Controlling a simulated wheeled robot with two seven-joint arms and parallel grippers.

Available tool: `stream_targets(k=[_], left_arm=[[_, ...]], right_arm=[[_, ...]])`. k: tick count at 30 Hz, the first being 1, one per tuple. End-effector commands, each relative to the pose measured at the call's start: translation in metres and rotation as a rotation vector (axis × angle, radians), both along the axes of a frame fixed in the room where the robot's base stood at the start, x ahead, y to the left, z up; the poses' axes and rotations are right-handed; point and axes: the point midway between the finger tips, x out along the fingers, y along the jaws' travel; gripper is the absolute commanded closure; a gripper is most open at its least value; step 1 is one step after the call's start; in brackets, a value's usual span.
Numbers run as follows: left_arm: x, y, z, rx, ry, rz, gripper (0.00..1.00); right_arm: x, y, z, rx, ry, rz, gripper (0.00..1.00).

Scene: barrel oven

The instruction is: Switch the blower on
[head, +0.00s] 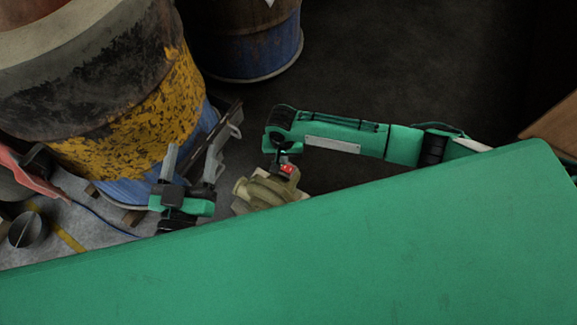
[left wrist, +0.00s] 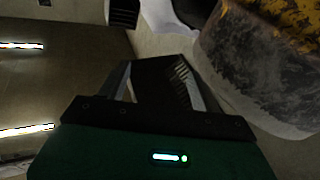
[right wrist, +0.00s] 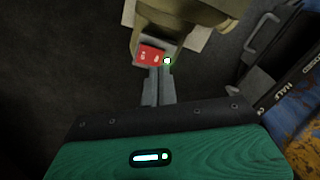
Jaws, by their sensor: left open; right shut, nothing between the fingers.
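The blower (head: 264,192) is a tan, rounded machine on the floor, right of the barrel oven. It carries a red switch (head: 288,169). In the right wrist view the blower (right wrist: 190,18) is at the top, with the red switch (right wrist: 151,55) facing me and a small bright, green-edged spot beside it. My right gripper (right wrist: 158,72) is shut and empty, its tips right at the lower edge of the switch; I cannot tell whether they touch. It also shows above the blower in the head view (head: 281,160). My left gripper (head: 194,155) is open and empty, beside the barrel.
The barrel oven (head: 170,120), yellow and blue with flaking paint, stands at the left. A blue drum (head: 250,45) stands behind. A dark metal rail with a handle (head: 228,125) is by the barrel. A red object (head: 25,172) is at far left. Dark floor behind my right arm is clear.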

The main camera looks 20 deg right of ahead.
Motion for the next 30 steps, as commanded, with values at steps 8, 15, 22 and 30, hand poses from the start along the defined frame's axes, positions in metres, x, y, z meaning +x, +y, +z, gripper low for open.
stream_targets(k=[8,15,22,30], left_arm=[[-0.006,-0.005,-0.020,0.030,0.113,-0.020,0.35],[-0.014,-0.009,-0.039,0.056,0.212,-0.038,0.35],[-0.022,-0.012,-0.055,0.081,0.303,-0.056,0.35],[-0.035,-0.015,-0.075,0.110,0.413,-0.078,0.35]], right_arm=[[0.000,0.000,0.005,0.000,0.000,0.000,1.00],[0.000,0.000,0.008,0.000,0.000,0.000,1.00],[0.000,0.000,0.011,0.000,0.000,0.000,1.00],[0.000,0.000,0.015,0.000,0.000,0.000,1.00]])
